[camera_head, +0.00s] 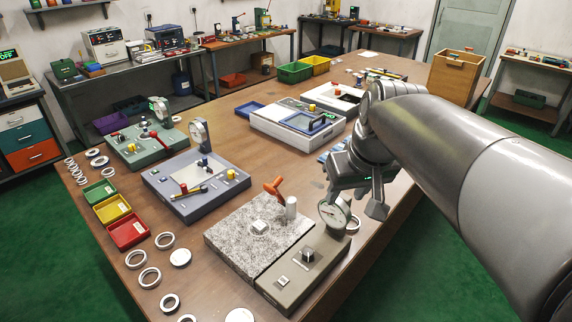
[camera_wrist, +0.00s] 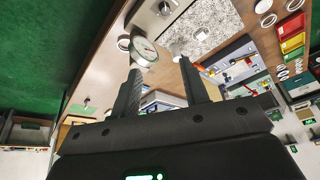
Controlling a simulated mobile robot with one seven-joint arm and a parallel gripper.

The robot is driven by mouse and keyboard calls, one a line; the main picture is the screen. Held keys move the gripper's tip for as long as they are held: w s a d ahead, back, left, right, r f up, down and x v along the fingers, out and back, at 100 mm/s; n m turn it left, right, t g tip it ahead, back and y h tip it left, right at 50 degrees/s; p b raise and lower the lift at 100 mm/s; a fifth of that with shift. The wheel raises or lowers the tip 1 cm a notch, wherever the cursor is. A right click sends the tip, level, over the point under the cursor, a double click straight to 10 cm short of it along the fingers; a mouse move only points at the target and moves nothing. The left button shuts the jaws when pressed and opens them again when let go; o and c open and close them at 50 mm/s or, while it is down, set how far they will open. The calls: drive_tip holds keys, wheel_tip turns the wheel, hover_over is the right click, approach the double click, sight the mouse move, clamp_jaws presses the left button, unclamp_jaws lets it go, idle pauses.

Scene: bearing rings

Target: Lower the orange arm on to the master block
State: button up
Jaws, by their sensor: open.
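The orange arm (camera_head: 275,187) is tilted up beside a silver post (camera_head: 291,208) at the back edge of a speckled granite plate (camera_head: 232,250). A small pale block (camera_head: 260,227) sits on the plate, below and left of the orange arm, apart from it. My gripper (camera_head: 356,200) is open and empty, above the table to the right of the post. In the wrist view its two fingers (camera_wrist: 160,75) point toward the dial gauge and granite plate. The orange arm is not clear there.
A round dial gauge (camera_head: 335,216) stands on the grey base (camera_head: 285,285), close to my gripper. A blue-grey fixture (camera_head: 190,208) lies to the left. Loose rings (camera_head: 150,277) and red, yellow and green trays (camera_head: 128,231) lie along the left table edge.

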drive_tip(key=w, duration=0.3)
drive_tip(key=w+r+n+g, duration=0.1)
drive_tip(key=w, duration=0.2)
drive_tip(key=w+a+r+n+y, duration=0.1)
drive_tip(key=w, duration=0.2)
drive_tip(key=shift+w, duration=0.4)
drive_tip(key=c, duration=0.7)
drive_tip(key=shift+n+g+y, duration=0.6)
drive_tip(key=shift+n+g, duration=0.1)
drive_tip(key=shift+n, duration=0.1)
drive_tip(key=w, duration=0.7)
drive_tip(key=shift+w+a+f, duration=0.3)
drive_tip(key=shift+w+a, duration=0.05)
clamp_jaws()
drive_tip(key=w+f+n+g+y, duration=0.2)
drive_tip(key=w+f+n, duration=0.2)
drive_tip(key=w, duration=1)
drive_tip(key=shift+w+f+y, duration=0.25)
drive_tip(key=shift+f+y, duration=0.15)
drive_tip(key=shift+f, duration=0.75)
